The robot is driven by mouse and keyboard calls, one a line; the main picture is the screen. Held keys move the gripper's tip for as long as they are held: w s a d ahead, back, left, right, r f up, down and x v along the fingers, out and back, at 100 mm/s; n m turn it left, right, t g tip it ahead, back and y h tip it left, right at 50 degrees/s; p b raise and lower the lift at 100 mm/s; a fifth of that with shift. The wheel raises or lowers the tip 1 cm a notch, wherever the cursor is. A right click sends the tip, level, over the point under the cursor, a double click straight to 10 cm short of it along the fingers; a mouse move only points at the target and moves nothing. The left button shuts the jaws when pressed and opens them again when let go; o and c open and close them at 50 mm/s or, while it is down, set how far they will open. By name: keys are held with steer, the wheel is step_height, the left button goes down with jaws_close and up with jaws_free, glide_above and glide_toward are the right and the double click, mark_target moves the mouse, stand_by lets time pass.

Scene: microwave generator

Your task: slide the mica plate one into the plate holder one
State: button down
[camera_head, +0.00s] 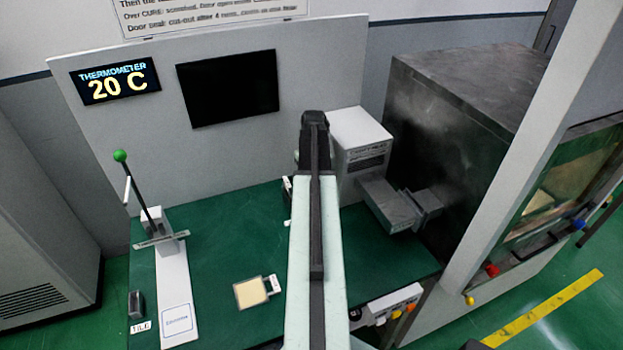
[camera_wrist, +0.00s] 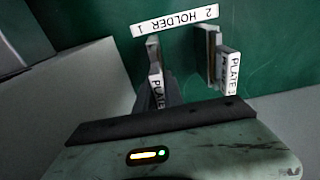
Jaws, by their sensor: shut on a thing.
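In the wrist view my gripper (camera_wrist: 152,100) shows as dark fingers shut on mica plate one (camera_wrist: 156,84), a thin plate with a white PLATE label. Its far end is at the left slot of plate holder one (camera_wrist: 153,46), beside the "1" of the HOLDER label (camera_wrist: 176,20). How deep it sits in the slot I cannot tell. A second labelled plate (camera_wrist: 230,72) stands at the right slot, beside the "2". In the head view my arm hides the gripper and most of the holder.
A pale square tile (camera_head: 250,293) with a tag lies on the green bench (camera_head: 235,235). A lever press (camera_head: 152,220) stands at left. A grey box with a waveguide (camera_head: 390,203) and the large dark oven (camera_head: 450,100) stand right of my arm. The bench between press and arm is mostly clear.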

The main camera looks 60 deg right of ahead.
steer(key=shift+f+b, duration=0.5)
steer(key=shift+f, duration=0.1)
steer(key=c, duration=1.4)
jaws_free()
steer(key=shift+o, duration=0.2)
steer(key=shift+r, duration=0.1)
steer(key=r+p, duration=0.8)
steer(key=shift+s+a, duration=0.15)
steer(key=shift+s, duration=0.1)
steer(key=shift+f, duration=0.15)
